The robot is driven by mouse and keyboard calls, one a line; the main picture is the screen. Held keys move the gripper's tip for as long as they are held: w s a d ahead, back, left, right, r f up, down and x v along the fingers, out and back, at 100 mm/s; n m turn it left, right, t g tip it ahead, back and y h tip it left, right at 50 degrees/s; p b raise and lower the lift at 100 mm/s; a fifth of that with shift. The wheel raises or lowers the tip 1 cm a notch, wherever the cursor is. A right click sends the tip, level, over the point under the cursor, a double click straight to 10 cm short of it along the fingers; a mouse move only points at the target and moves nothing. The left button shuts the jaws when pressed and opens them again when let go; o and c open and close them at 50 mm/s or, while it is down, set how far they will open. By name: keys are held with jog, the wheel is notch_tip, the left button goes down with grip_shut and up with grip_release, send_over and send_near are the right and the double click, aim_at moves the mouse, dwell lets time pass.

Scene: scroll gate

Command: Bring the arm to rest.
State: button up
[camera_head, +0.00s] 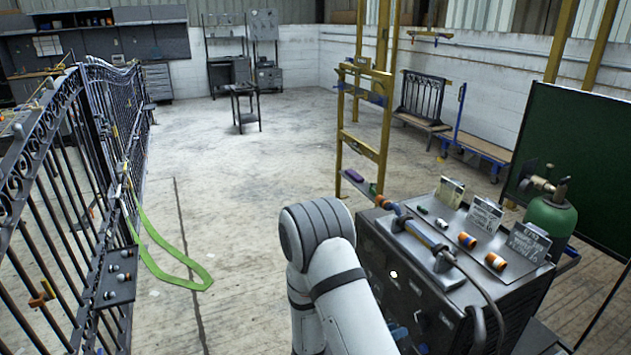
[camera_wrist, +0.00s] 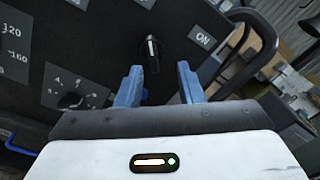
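My gripper (camera_wrist: 158,76) shows in the wrist view with its two blue fingers spread apart and nothing held between them. Just past the fingertips is a dark panel with a black rotary switch (camera_wrist: 152,54) that has a pale mark along it. An "ON" label (camera_wrist: 202,36) is to the right of the switch. In the head view my white arm reaches down in front of a dark welding machine (camera_head: 472,290). My gripper cannot be made out clearly there.
An iron gate (camera_head: 60,170) stands at the left, with a green strap (camera_head: 165,270) on the floor beside it. A green gas cylinder (camera_head: 550,222) and a dark green screen (camera_head: 575,150) are at the right. The middle floor is clear.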

jog(key=s+d+r+m+g+y, duration=0.2)
jog(key=s+r+m+g+y, duration=0.7)
jog(key=m, duration=0.7)
jog(key=s+a+r+m+t+y, duration=0.3)
jog(key=s+a+r+m+y, duration=0.1)
jog(key=r+m, duration=0.2)
jog(key=s+a+r+m+t+y, duration=0.4)
jog(key=r+m, duration=0.3)
jog(key=shift+a, duration=0.25)
